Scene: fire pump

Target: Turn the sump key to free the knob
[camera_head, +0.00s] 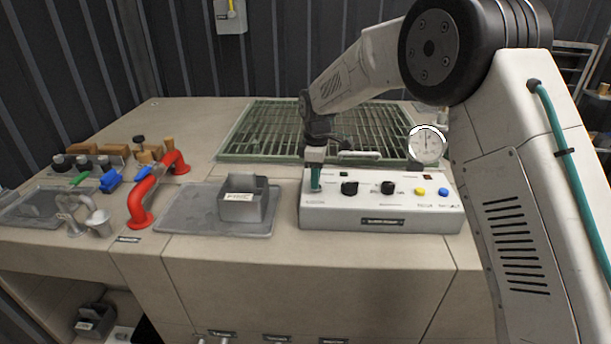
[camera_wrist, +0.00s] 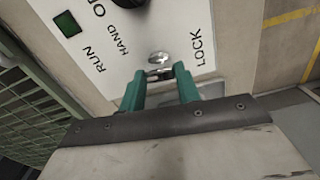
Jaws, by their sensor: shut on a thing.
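The control box (camera_head: 380,212) is white-topped with a grey front and stands on the bench. My gripper (camera_head: 315,180) points down at the left end of its top panel. In the wrist view my gripper's (camera_wrist: 160,80) two green fingers are shut on the small metal key (camera_wrist: 158,58), beside the printed word LOCK. The fingers partly hide the key. A black knob (camera_head: 349,188) sits just right of my gripper; part of a black knob (camera_wrist: 128,3) also shows at the wrist view's top edge, near the words HAND and RUN.
A second black knob (camera_head: 388,187), a yellow button (camera_head: 420,191) and a blue button (camera_head: 443,191) lie further right on the panel. A round gauge (camera_head: 427,145) stands behind. A green grating (camera_head: 265,130) lies behind the box. A grey tray (camera_head: 185,212) with a metal bin and a red handle (camera_head: 137,205) are left.

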